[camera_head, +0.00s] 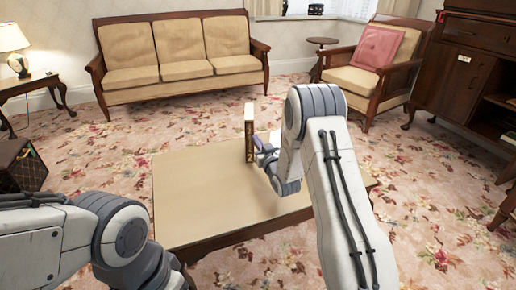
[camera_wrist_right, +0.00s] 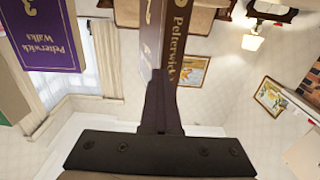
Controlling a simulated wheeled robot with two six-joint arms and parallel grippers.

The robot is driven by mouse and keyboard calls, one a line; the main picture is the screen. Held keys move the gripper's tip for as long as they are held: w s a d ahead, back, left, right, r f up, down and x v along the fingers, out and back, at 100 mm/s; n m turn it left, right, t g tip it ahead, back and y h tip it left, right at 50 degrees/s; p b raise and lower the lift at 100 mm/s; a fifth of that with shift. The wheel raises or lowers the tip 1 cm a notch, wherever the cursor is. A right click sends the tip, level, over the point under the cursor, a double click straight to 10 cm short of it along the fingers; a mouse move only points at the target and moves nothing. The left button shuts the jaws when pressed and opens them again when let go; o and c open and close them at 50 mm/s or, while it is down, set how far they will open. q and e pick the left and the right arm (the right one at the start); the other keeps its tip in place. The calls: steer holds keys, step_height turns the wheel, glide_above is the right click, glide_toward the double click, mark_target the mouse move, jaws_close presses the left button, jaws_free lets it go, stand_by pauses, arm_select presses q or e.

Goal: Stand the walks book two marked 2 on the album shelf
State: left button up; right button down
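My left gripper is out of view. I cannot identify the album shelf for certain.
The low table (camera_head: 200,200) is mostly bare, its right part hidden by my right arm. A dark cabinet (camera_head: 460,85) with open shelves stands at right. A sofa (camera_head: 180,60), an armchair (camera_head: 375,65) and a lamp table (camera_head: 35,85) stand farther back. Carpet lies clear between.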

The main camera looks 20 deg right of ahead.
steer(key=shift+c, duration=2)
jaws_free()
